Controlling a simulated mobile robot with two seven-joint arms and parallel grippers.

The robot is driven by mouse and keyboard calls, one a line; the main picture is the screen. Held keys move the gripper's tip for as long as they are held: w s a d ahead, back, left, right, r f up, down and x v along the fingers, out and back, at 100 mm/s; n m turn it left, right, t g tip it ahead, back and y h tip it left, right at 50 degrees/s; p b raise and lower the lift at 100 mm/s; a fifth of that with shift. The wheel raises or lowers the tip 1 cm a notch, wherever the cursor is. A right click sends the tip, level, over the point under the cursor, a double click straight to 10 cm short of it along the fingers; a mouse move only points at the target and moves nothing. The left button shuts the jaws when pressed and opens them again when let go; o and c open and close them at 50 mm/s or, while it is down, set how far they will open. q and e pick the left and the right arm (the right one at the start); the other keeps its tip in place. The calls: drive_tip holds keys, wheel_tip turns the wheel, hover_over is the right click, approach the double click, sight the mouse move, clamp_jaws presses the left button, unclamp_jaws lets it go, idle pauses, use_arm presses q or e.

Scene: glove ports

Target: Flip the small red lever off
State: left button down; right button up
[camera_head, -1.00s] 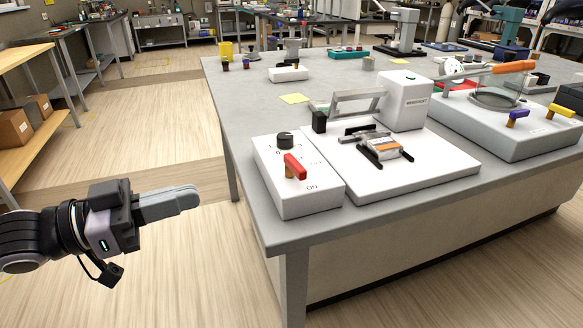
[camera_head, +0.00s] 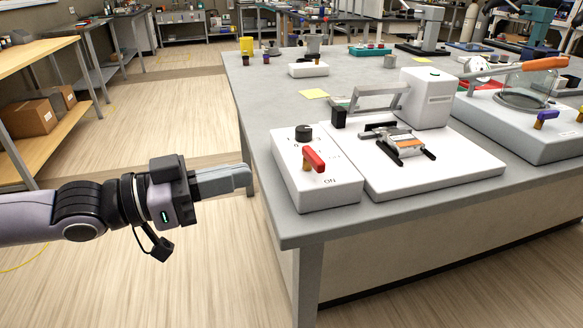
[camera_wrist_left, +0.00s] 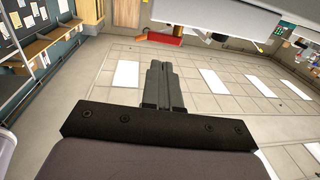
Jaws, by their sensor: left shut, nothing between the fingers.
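The small red lever (camera_head: 314,159) stands on a white control box (camera_head: 317,189) near the front left of the grey table, close to the printed word ON. A black knob (camera_head: 303,133) sits behind it on the same box. My left gripper (camera_head: 248,175) is shut and empty, left of the table edge and apart from the box and lever. Its closed fingers (camera_wrist_left: 162,85) also show in the left wrist view. A red thing (camera_wrist_left: 164,38) shows at the top of that view, but I cannot tell if it is the lever. My right gripper is not in view.
The grey table (camera_head: 265,110) has its corner just right of my left gripper. A white press-like device (camera_head: 425,97) stands right of the box. A purple-handled lever (camera_head: 545,117) is farther right. The floor left of the table is free.

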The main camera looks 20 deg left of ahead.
sight(312, 160)
use_arm(q)
drive_tip(key=shift+p+x, duration=0.75)
drive_tip(key=shift+x, duration=3.25)
drive_tip(key=shift+w+d, duration=0.35)
drive_tip(key=shift+d, duration=0.05)
